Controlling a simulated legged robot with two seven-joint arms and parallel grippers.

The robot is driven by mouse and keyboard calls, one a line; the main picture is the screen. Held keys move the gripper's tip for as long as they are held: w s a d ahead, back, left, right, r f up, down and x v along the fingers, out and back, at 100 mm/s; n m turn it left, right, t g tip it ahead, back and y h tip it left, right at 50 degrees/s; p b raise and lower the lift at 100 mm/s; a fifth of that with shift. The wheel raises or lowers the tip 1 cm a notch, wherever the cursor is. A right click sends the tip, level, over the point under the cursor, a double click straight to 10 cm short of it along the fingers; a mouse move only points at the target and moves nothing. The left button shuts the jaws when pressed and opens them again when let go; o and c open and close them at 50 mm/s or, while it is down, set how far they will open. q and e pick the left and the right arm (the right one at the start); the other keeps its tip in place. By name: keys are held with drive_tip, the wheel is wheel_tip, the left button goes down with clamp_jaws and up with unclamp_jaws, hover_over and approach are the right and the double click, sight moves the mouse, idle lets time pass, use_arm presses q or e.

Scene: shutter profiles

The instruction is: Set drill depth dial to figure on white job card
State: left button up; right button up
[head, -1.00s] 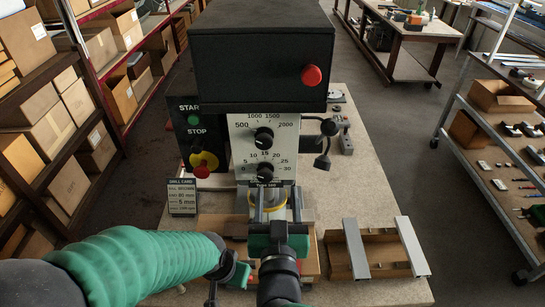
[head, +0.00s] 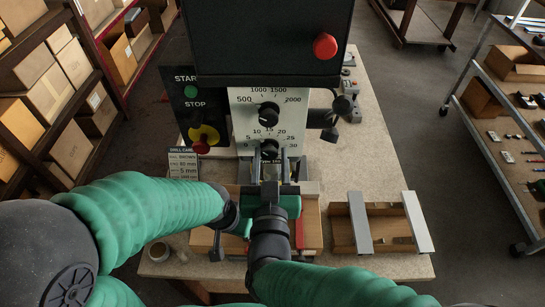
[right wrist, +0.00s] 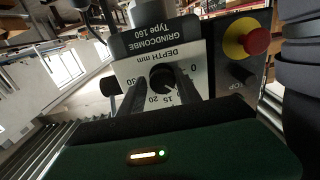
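The drill press panel (head: 250,123) carries an upper speed knob (head: 269,113) and a lower black depth knob (head: 269,149) with a scale up to 30. The depth knob also shows, upside down, in the right wrist view (right wrist: 162,77); its pointer setting is unclear. My right gripper (head: 270,168) is just below and in front of it. In the right wrist view its two fingers stand apart, either side of the knob; contact is unclear. The drill card (head: 183,164) stands left of the panel; "5 mm" and a blurred larger mm figure show. My left arm reaches in from the left; its fingertips are hidden.
A red stop button on yellow (head: 202,140) and a green start button (head: 191,91) are left of the panel. A dark lever with knobs (head: 335,115) juts out right. A wooden tray with metal profiles (head: 415,222) lies on the bench (head: 375,165) at right.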

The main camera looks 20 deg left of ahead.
drive_tip(key=shift+s+a+f, duration=0.1)
drive_tip(key=shift+a, duration=0.05)
clamp_jaws()
drive_tip(key=shift+s+a, duration=0.1)
drive_tip(key=shift+a, duration=0.1)
drive_tip(key=shift+d+f, duration=0.15)
drive_tip(key=shift+d, duration=0.05)
drive_tip(key=shift+d+f+m+b, duration=0.15)
drive_tip(key=shift+m+b, duration=0.15)
drive_tip(key=shift+b, duration=0.45)
drive_tip(key=shift+a+r, duration=0.2)
drive_tip(key=o, duration=0.7)
unclamp_jaws()
use_arm(q)
drive_tip(key=shift+s+a+f, duration=0.1)
drive_tip(key=shift+a+f, duration=0.25)
drive_tip(key=shift+f, duration=0.3)
use_arm(e)
drive_tip(key=shift+o, duration=0.4)
drive_tip(key=shift+w, duration=0.2)
